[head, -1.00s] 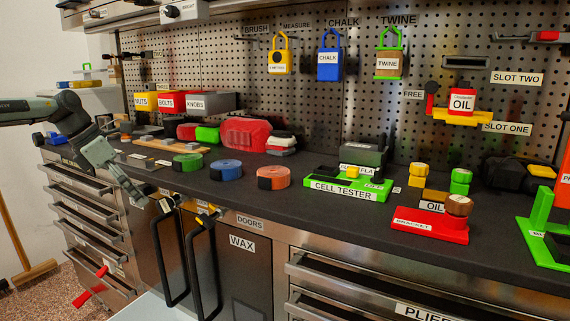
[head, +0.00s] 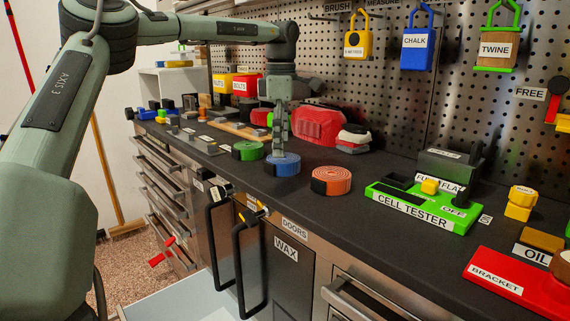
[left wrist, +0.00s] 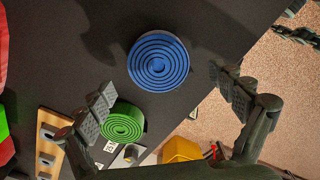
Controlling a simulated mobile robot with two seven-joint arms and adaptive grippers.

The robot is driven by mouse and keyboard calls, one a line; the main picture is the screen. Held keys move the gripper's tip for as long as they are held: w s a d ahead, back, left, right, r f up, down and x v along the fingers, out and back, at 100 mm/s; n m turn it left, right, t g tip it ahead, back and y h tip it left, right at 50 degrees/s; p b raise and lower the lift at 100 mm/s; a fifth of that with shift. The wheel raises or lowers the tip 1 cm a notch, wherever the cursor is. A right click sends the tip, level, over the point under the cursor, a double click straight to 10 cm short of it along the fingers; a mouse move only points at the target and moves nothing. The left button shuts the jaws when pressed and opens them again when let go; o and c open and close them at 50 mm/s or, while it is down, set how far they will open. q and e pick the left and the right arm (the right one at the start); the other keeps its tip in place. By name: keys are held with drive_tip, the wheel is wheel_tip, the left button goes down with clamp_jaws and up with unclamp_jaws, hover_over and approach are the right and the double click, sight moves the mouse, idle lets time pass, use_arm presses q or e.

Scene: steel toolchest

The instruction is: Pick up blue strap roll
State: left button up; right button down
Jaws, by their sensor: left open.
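The blue strap roll (head: 287,168) lies flat on the dark worktop near its front edge, between the green roll (head: 247,151) and the orange roll (head: 331,181). My left gripper (head: 279,150) points down over the blue roll and partly covers it in the head view. In the left wrist view the blue roll (left wrist: 159,62) shows its spiral top. It lies between the lines of the two spread fingers (left wrist: 164,84), slightly beyond their tips, with nothing held. I cannot tell the exact height of the fingertips above it. My right gripper is not in view.
The green roll (left wrist: 122,122) sits close to one finger in the left wrist view. The red case (head: 318,125) stands behind the blue roll. A green cell tester (head: 420,207) is further right. The worktop (head: 300,238) drops off at its front edge, above the black door handles (head: 238,262).

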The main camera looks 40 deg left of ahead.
use_arm(q)
wheel_tip(320, 180, down, 3)
drive_tip(key=shift+f, duration=0.2)
drive_tip(key=shift+c, duration=1)
drive_tip(key=c, duration=1.1)
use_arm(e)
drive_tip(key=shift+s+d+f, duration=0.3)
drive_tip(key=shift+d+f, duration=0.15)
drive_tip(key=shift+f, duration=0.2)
use_arm(q)
drive_tip(key=shift+r, duration=0.1)
